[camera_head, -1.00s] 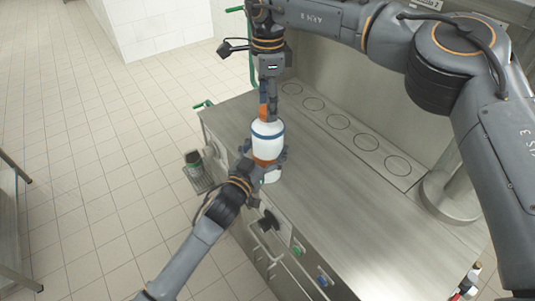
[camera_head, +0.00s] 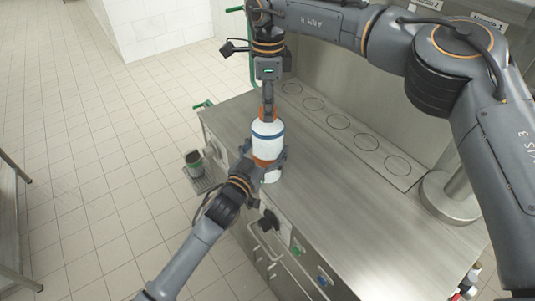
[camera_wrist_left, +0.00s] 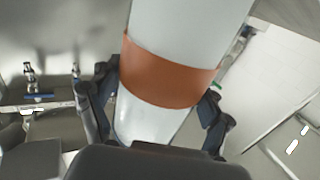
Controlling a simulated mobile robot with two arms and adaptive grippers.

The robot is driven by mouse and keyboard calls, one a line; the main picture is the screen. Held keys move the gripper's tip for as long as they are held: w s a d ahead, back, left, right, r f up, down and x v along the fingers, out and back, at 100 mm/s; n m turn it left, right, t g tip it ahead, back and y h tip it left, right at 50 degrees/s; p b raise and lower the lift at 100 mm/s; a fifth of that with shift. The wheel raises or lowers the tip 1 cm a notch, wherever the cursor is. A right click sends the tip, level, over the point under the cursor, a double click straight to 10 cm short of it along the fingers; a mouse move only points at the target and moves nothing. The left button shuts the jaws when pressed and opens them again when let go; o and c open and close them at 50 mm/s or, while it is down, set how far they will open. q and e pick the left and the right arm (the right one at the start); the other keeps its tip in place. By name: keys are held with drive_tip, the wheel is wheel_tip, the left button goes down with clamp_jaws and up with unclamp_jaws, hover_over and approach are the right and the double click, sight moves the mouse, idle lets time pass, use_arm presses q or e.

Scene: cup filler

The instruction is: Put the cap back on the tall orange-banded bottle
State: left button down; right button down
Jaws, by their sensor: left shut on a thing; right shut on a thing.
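The tall white bottle (camera_head: 267,146) stands upright at the counter's near edge, with a blue ring near its top and an orange band (camera_head: 264,162) lower down. In the left wrist view the orange band (camera_wrist_left: 172,72) crosses the white body between the fingers. My left gripper (camera_head: 268,160) is shut around the bottle at about the band. My right gripper (camera_head: 268,114) comes down from above and is shut on the orange cap (camera_head: 262,111) at the bottle's top. Its fingers hide much of the cap, so I cannot tell whether the cap is seated.
The steel counter (camera_head: 340,190) is clear to the right of the bottle. A row of round outlines (camera_head: 338,121) runs along its back. A dark green cup (camera_head: 194,163) stands on a drip tray (camera_head: 204,181) at the left. Knobs and handles line the front.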

drive_tip(key=m, duration=0.5)
drive_tip(key=shift+m, duration=0.4)
drive_tip(key=m, duration=0.3)
drive_tip(key=shift+m, duration=0.3)
drive_tip(key=m, duration=0.7)
drive_tip(key=shift+m, duration=0.3)
drive_tip(key=c, duration=0.8)
unclamp_jaws()
drive_tip(key=shift+o, duration=0.2)
drive_tip(key=shift+r, duration=0.1)
wheel_tip(320, 180, up, 12)
